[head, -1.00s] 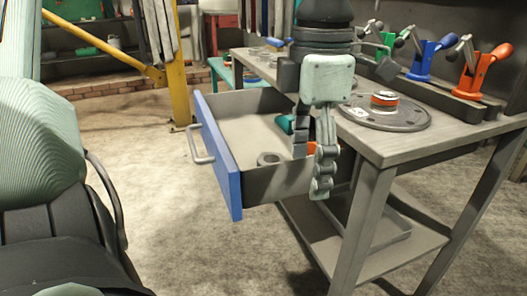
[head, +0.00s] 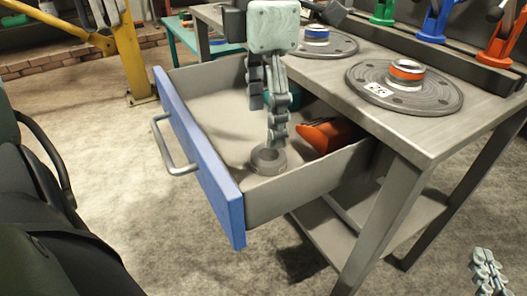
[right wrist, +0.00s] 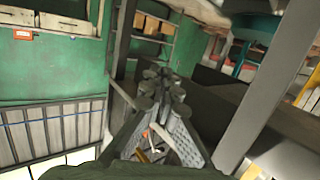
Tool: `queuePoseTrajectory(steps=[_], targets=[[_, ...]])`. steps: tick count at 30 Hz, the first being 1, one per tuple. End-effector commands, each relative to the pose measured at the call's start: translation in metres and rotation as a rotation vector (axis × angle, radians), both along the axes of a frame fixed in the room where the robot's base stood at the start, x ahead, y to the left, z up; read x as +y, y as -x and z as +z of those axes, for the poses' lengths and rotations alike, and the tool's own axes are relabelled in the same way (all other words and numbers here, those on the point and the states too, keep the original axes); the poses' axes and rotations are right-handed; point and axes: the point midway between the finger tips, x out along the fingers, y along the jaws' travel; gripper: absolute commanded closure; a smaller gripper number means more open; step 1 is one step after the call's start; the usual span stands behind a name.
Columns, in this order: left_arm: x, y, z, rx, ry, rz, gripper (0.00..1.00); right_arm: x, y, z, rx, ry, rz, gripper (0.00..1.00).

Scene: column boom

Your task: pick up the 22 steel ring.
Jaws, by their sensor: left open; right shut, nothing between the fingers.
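A grey steel ring (head: 268,160) lies flat on the floor of the open drawer, near its front right corner. No number can be read on it. My left gripper (head: 267,124) is open and points down just above the ring, with one fingertip hiding part of the ring's far edge. I cannot tell whether that finger touches it. My right gripper (head: 487,272) is at the bottom right of the head view, away from the drawer. In the right wrist view (right wrist: 160,88) it is shut and empty.
The blue-fronted drawer (head: 205,165) sticks out from the grey workbench (head: 418,135). An orange object (head: 328,134) and a teal one lie in it. Round flanges (head: 405,98) with orange and blue rings, and coloured clamps (head: 435,20), stand on the bench.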

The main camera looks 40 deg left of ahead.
Motion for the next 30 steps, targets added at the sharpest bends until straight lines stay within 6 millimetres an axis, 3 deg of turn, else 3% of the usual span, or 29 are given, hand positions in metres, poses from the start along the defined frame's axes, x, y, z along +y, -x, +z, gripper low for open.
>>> queuePoseTrajectory(steps=[13, 23, 30], targets=[[-0.001, -0.008, -0.06, 0.004, 0.004, 0.0, 0.26, 0.015, 0.0, 0.029, -0.133, -0.063, 0.029, 1.0], [-0.001, -0.009, -0.068, -0.001, 0.002, 0.002, 0.26, 0.017, 0.0, 0.035, -0.157, -0.074, 0.034, 1.0], [-0.001, -0.009, -0.068, -0.001, 0.002, 0.002, 0.54, 0.017, 0.0, 0.035, -0.157, -0.074, 0.034, 1.0]])
